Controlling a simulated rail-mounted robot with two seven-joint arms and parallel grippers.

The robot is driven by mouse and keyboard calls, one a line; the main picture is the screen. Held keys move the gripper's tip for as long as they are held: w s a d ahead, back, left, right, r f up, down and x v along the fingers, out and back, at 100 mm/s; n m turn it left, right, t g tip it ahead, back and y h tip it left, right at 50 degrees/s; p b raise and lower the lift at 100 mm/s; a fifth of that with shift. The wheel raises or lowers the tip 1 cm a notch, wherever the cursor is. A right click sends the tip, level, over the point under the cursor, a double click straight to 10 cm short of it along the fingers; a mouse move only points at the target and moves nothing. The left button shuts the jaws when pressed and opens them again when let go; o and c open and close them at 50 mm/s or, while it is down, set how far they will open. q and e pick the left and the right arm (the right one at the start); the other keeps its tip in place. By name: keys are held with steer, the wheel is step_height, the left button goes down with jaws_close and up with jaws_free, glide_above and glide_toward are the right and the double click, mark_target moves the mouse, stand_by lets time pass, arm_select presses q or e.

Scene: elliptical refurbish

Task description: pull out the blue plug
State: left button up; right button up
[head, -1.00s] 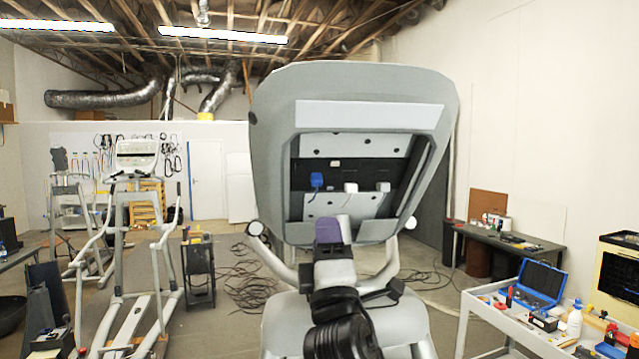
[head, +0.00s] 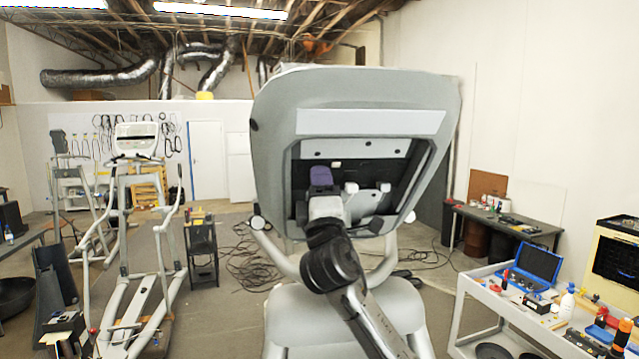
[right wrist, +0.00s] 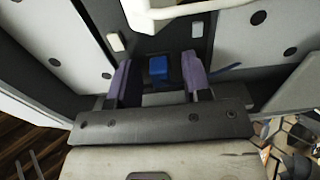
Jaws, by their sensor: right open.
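The blue plug (right wrist: 158,68) shows in the right wrist view, set in the dark strip inside the console's open back. My right gripper (right wrist: 156,78) is open, with one purple finger to the left of the plug and one to the right. The fingers look apart from it. In the head view my right gripper (head: 321,177) reaches into the opening of the grey console (head: 370,90) and hides the blue plug. My left gripper is not in view.
White plugs (head: 352,187) sit just right of my gripper in the head view. The opening's frame surrounds my gripper closely. A white cart (head: 490,295) with tools and a blue case stands at the right. Another elliptical (head: 135,240) stands at the left.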

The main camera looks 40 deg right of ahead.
steer(key=shift+c, duration=0.4)
steer(key=c, duration=0.7)
jaws_close()
